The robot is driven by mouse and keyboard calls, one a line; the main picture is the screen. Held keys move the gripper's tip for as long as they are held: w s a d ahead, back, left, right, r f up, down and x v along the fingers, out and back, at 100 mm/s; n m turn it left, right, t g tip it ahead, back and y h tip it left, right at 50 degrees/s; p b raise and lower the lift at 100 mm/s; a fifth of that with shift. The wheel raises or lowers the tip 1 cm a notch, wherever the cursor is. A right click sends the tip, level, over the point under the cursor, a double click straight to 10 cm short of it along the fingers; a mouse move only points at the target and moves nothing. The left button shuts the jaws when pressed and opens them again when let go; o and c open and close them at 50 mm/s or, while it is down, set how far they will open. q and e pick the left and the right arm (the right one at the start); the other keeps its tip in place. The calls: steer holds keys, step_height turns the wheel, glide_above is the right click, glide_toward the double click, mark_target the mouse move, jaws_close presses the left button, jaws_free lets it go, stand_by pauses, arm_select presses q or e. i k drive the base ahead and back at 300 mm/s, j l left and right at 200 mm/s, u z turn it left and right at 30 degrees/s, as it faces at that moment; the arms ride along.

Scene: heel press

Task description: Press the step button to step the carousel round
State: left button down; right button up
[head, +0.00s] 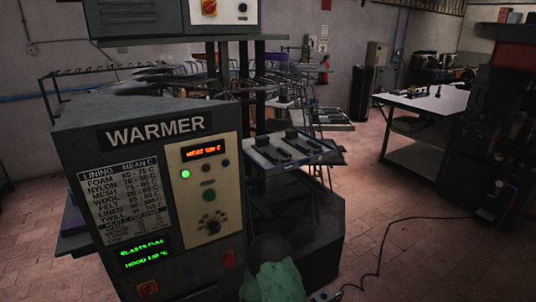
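The warmer machine (75,150) stands at the left, with a beige control panel (190,215) on its front. The panel carries a small lit orange display (204,150), small round buttons and a dark knob (211,224). A red button (228,258) and a red and yellow switch (147,290) sit low on it. I cannot read which button is the step button. Behind the panel, the carousel appears to carry a tray (262,160) with dark shoe-like blocks on it, out to the right. Neither of my grippers is in view.
A green and dark object (275,282), unclear to me, stands close to the panel's lower right. A black cable (385,245) runs over the tiled floor (420,265). A white-topped table (430,99) stands at the back right. Dark machinery (497,130) fills the right edge.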

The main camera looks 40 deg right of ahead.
mark_target(210, 195)
steer(key=z, duration=1.05)
